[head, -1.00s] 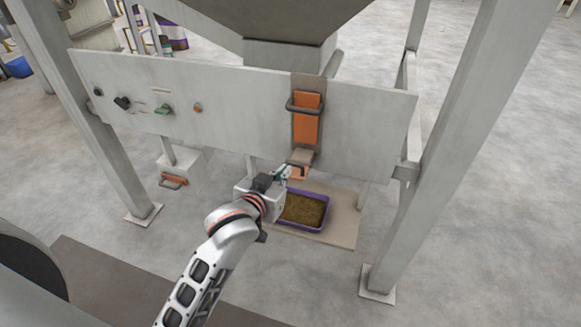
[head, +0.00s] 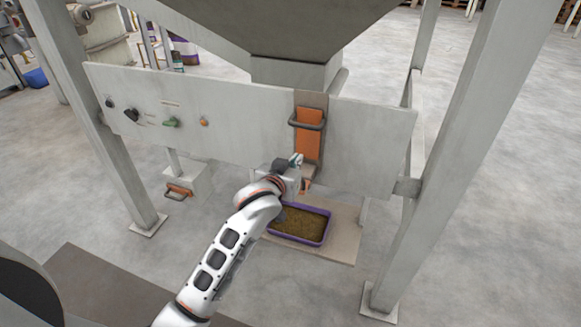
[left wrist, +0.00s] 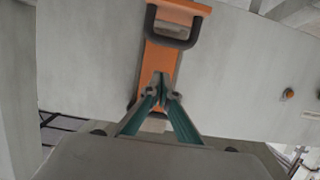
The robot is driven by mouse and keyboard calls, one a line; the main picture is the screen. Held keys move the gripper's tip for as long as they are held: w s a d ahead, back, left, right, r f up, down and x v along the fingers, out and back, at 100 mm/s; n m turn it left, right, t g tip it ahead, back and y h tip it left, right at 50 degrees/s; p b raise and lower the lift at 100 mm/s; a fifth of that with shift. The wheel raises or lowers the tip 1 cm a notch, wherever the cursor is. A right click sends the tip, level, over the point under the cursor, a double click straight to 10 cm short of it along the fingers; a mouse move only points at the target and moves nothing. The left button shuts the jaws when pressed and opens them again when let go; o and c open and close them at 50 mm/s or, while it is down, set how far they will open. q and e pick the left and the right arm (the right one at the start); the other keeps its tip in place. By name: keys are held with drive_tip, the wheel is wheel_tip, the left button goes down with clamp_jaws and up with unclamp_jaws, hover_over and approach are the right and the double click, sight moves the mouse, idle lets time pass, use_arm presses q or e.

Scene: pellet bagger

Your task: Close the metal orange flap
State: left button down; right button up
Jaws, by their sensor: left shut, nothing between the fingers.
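The orange metal flap (head: 308,146) is on the grey front panel below the hopper, with a dark loop handle (head: 307,119) across its upper part. In the left wrist view the orange flap (left wrist: 160,62) runs down behind my fingertips, and its handle (left wrist: 174,28) is above them. My left gripper (head: 297,160) is shut and empty, in front of the flap's lower end; whether it touches the flap I cannot tell. It also shows in the left wrist view (left wrist: 162,88), fingertips together. The gripper hides the spout area below the flap. My right gripper is out of view.
A purple tray of brown pellets (head: 327,237) sits on a board (head: 346,246) below the flap. The panel (head: 232,127) carries several knobs on the left. Grey frame legs (head: 440,160) stand on both sides. Open floor lies around.

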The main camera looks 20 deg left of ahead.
use_arm(q)
drive_tip(key=s+f, duration=0.1)
drive_tip(key=f, duration=0.1)
drive_tip(key=shift+s+f, duration=0.3)
drive_tip(key=shift+s, duration=0.05)
drive_tip(key=shift+s+f, duration=0.15)
drive_tip(key=shift+f, duration=0.05)
drive_tip(key=shift+s+f, duration=0.1)
drive_tip(key=shift+f, duration=0.05)
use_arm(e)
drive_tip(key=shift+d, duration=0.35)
use_arm(q)
drive_tip(key=shift+f, duration=0.1)
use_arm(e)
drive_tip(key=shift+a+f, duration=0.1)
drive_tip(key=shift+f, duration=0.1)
